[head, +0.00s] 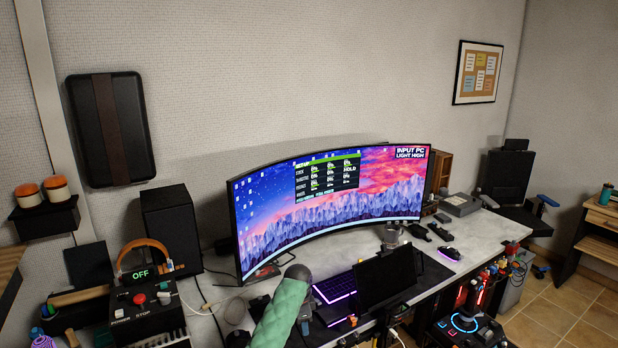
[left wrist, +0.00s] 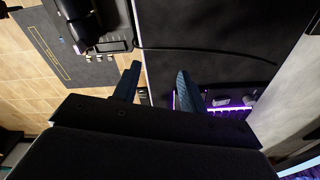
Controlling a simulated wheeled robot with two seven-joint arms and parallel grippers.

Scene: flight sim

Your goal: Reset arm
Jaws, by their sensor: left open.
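My left gripper (left wrist: 156,70) is open in the left wrist view. Its two dark blue fingers stand apart, with nothing between them but the dark surface beyond. The keyboard also shows beyond the right finger in the left wrist view (left wrist: 228,110). My right gripper is not in view.
A wide curved monitor (head: 330,205) stands behind the keyboard on the light desk. A green textured cylinder (head: 282,312) is at front left. A control box (head: 145,305) marked OFF sits further left. A joystick (head: 465,318) is at front right. Tiled floor is open at right.

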